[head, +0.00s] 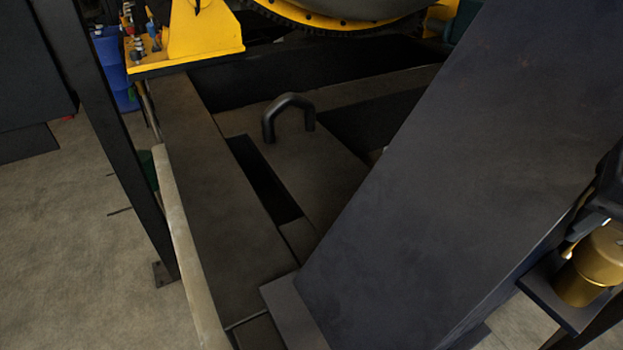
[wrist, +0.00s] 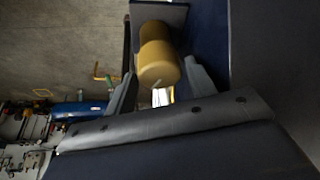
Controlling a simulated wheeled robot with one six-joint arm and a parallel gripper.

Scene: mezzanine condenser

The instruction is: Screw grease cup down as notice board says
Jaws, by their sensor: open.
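The brass-coloured grease cup (head: 597,262) stands on a dark bracket at the right edge of the head view. In the wrist view the grease cup (wrist: 157,62) shows as a stepped yellow cylinder just beyond and between the fingers. My gripper (wrist: 160,76) is open, with one finger on each side of the cup's near end; I cannot tell whether either finger touches it. In the head view my gripper (head: 590,228) is dark, partly cut off by the frame edge, and sits just above and left of the cup. No readable notice board is in view.
A large dark slanted beam (head: 440,190) fills the space left of the cup. The dark bracket (head: 548,303) lies under the cup. A lidded pit cover with a black handle (head: 288,105) and a yellow machine stand (head: 200,40) are farther off. Open floor (head: 70,240) lies left.

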